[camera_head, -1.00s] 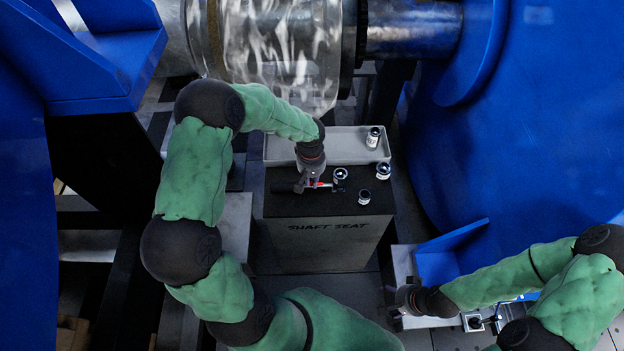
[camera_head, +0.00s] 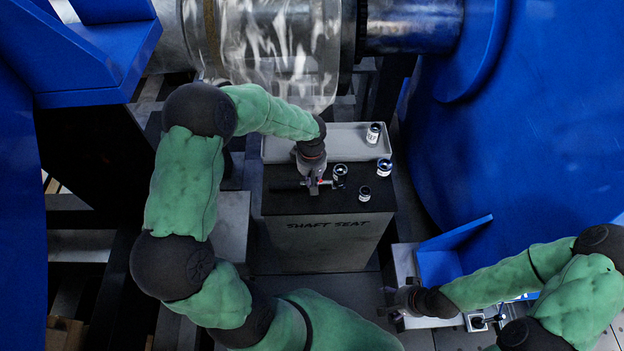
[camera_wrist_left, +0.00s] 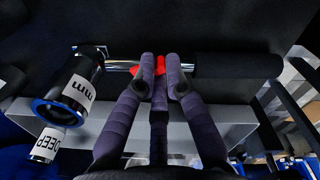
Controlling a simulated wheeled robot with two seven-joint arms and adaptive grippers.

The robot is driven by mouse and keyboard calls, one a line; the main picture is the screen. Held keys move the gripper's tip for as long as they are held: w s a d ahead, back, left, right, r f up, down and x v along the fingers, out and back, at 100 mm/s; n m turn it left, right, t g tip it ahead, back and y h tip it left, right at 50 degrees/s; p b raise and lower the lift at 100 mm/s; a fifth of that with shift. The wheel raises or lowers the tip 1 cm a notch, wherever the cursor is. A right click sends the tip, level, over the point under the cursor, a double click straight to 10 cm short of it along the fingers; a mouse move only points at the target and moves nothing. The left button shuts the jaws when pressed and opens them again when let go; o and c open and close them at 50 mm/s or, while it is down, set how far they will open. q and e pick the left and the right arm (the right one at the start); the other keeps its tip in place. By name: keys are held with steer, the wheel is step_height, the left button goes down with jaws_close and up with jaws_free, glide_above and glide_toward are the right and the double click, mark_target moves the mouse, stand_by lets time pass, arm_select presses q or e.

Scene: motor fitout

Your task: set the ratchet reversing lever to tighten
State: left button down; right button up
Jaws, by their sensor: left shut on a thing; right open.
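The ratchet lies on the black top of the shaft seat block. Its black handle (camera_wrist_left: 238,66) points right in the left wrist view, and its chrome shank (camera_wrist_left: 122,66) runs left to beside a large socket. A red part (camera_wrist_left: 149,67), apparently the reversing lever, shows between the left fingertips. My left gripper (camera_head: 314,189) is shut on the ratchet around this part; the fingers (camera_wrist_left: 160,75) hide some of it, so the lever's setting cannot be told. In the head view the ratchet's handle (camera_head: 285,186) is partly hidden by the gripper. My right gripper (camera_head: 392,305) is open at lower right, far from the ratchet.
A socket (camera_head: 340,172) stands by the ratchet's head; others stand on the block's top (camera_head: 364,194) and right edge (camera_head: 384,166). A grey tray (camera_head: 345,138) behind holds another socket (camera_head: 373,134). A large shiny shaft (camera_head: 270,50) is beyond; blue housings flank both sides.

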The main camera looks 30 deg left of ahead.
arm_select(q)
steer(key=c, duration=1.6)
jaws_free()
steer(key=shift+o, duration=0.2)
steer(key=shift+r, duration=0.1)
step_height(320, 180, up, 12)
steer(key=shift+s+a, duration=0.1)
